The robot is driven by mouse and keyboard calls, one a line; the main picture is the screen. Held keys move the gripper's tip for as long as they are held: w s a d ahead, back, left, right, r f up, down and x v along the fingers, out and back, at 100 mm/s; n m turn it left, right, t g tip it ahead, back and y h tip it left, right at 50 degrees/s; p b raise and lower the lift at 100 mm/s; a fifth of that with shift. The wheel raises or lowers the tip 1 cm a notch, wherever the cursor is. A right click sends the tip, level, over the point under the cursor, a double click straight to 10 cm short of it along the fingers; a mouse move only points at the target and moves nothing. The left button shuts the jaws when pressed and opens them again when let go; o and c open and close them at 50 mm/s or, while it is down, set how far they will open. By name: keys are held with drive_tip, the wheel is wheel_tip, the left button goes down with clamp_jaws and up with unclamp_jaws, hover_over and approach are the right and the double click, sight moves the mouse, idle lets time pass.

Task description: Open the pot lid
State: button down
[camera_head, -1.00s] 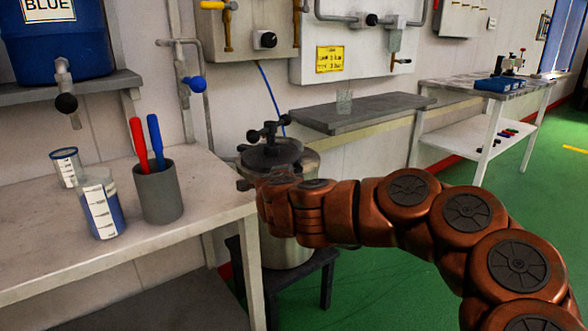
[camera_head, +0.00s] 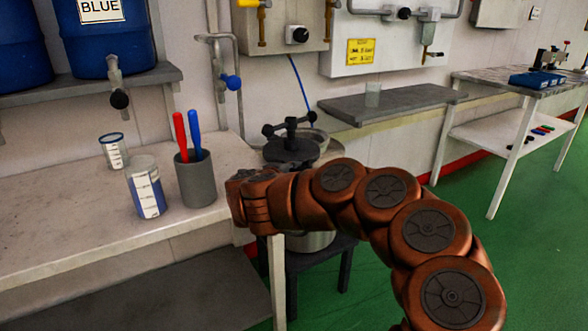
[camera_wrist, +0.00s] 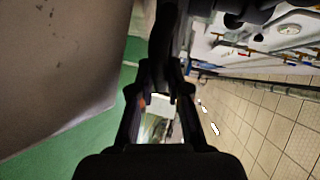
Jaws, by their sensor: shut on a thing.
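The dark round lid (camera_head: 290,152) with its cross-shaped clamp handle shows in the head view, just beyond my wrist. My gripper (camera_head: 291,169) is at the lid's near side, mostly hidden behind my wrist. In the wrist view my gripper (camera_wrist: 165,88) is shut on a dark part of the lid (camera_wrist: 164,40). My arm covers much of the pot, so any contact between lid and rim is hidden.
The pot stands on a dark stool (camera_head: 340,252). A grey shelf (camera_head: 395,101) is behind.

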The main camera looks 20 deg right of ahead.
drive_tip(key=c, duration=1.1)
unclamp_jaws()
drive_tip(key=shift+c, duration=0.2)
drive_tip(key=shift+d+f, duration=0.1)
